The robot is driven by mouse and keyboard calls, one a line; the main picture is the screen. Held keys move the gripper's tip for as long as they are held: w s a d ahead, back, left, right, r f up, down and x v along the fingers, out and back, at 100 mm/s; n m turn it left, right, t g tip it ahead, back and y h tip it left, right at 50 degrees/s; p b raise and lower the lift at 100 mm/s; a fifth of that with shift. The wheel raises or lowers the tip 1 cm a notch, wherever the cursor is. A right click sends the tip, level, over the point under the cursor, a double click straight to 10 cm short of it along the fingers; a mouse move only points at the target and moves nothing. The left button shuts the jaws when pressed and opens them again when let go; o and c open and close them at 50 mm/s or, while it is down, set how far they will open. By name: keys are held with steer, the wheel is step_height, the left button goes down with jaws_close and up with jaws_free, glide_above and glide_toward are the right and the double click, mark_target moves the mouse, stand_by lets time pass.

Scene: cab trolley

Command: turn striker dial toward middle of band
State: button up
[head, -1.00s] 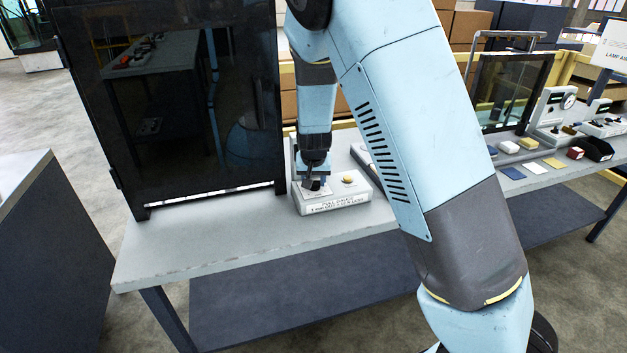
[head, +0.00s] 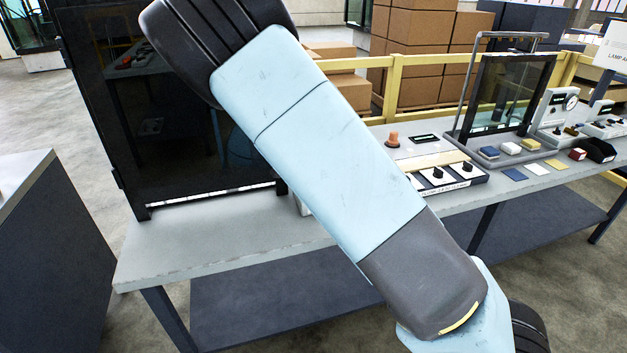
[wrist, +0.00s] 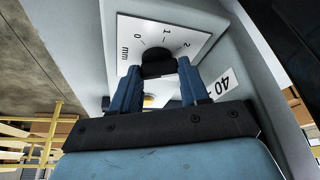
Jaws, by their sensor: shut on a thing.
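In the wrist view, a black dial (wrist: 155,54) sits on a white plate (wrist: 128,28) printed with 0, 1, 2 and mm. My gripper (wrist: 158,72) has its two blue fingers closed on the dial's dark grip bar. The dial's exact setting is hard to read, as the fingers and bar cover its lower part. In the head view, my arm hides my gripper and the dial.
A tall black cabinet (head: 100,120) stands on the left of the grey bench (head: 200,245). A panel with several black knobs (head: 462,169) and an orange knob (head: 393,138) lie right of my arm. A framed glass pane (head: 497,95) stands farther right.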

steer(key=shift+m, duration=0.6)
steer(key=shift+g, duration=0.3)
steer(key=o, duration=1.1)
steer(key=shift+c, duration=0.2)
steer(key=shift+r, duration=0.1)
